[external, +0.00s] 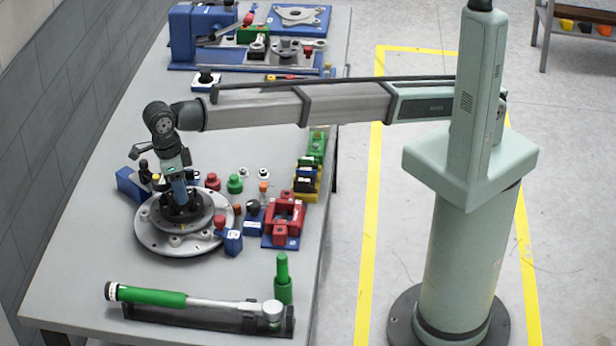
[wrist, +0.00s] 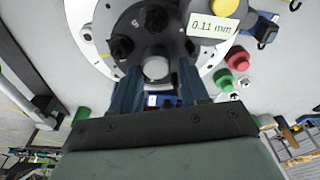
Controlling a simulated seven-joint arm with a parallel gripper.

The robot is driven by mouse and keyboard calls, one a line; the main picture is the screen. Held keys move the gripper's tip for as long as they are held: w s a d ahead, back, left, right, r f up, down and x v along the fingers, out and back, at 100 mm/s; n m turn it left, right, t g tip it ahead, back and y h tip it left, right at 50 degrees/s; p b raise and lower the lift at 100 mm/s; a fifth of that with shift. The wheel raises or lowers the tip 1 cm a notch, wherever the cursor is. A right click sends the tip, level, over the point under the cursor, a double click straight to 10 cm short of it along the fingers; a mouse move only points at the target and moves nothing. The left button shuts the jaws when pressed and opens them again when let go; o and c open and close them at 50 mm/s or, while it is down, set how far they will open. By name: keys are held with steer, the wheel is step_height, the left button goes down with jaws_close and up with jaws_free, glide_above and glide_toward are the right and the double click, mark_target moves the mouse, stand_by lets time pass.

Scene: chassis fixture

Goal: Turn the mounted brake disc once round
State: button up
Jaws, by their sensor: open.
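The mounted brake disc (external: 152,236) is a flat silver-grey plate lying on the table with a dark raised hub on top. Its pale rim (wrist: 83,37) and dark hub with black studs show in the wrist view. My gripper (external: 180,200) points down over the hub. In the wrist view my gripper (wrist: 158,88) has its two blue fingers apart, one on either side of a round grey post (wrist: 156,68) on the hub. I cannot tell whether the fingers touch it. A tag (wrist: 213,27) reading "0.11 mm" sits by a yellow-faced gauge (wrist: 222,7).
Red and green knobs (external: 235,184), a blue block (external: 233,241) and a red fixture (external: 284,215) crowd the disc's right side. A green-handled torque wrench (external: 150,296) lies in front. A blue vise (external: 200,35) stands at the back.

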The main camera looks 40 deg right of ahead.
steer(key=m, duration=0.3)
steer(key=shift+m+g, duration=0.3)
steer(key=m+y, duration=0.1)
steer(key=m, duration=0.7)
steer(key=shift+m+y, duration=0.3)
steer(key=m, duration=0.3)
steer(key=shift+m+y, duration=0.3)
steer(key=m, duration=0.7)
steer(key=shift+y, duration=0.4)
steer(key=shift+m+t, duration=0.5)
steer(key=shift+m, duration=3.4)
steer(key=c, duration=0.7)
